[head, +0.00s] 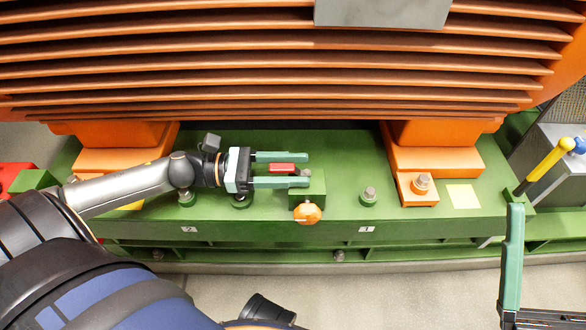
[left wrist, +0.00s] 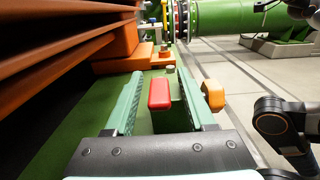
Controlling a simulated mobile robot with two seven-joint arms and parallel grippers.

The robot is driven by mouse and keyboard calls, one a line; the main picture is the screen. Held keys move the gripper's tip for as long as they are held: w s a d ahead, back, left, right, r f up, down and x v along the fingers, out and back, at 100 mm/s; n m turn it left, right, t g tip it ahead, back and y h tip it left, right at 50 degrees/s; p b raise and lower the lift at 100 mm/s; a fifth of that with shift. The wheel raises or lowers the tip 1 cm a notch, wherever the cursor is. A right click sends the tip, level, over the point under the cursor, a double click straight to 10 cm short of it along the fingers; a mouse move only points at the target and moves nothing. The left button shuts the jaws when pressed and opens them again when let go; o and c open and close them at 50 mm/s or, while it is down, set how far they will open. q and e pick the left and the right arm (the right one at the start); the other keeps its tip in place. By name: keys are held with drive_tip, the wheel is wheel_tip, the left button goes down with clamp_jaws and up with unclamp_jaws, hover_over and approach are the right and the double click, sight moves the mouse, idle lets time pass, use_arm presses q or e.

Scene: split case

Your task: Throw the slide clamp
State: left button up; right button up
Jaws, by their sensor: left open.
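The slide clamp's red handle (head: 282,168) lies level above the green base, beside a green block (head: 314,190) with an orange knob (head: 306,213) on its front. My left gripper (head: 305,169) is open, with one green finger on each side of the red handle. In the left wrist view the red handle (left wrist: 159,93) shows between the fingers, with gaps on both sides. The orange knob (left wrist: 213,95) is just outside the right finger there. My right gripper (head: 514,258) shows only in part at the lower right, far from the clamp.
Orange feet (head: 432,150) of a large finned housing (head: 270,70) stand on the green base, with the fins overhanging behind. Bolts (head: 369,196) stand up from the base. A yellow-handled lever (head: 549,160) is at the right.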

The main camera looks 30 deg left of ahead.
use_arm(q)
clamp_jaws()
idle(0.5)
drive_tip(key=shift+d, duration=0.1)
idle(0.9)
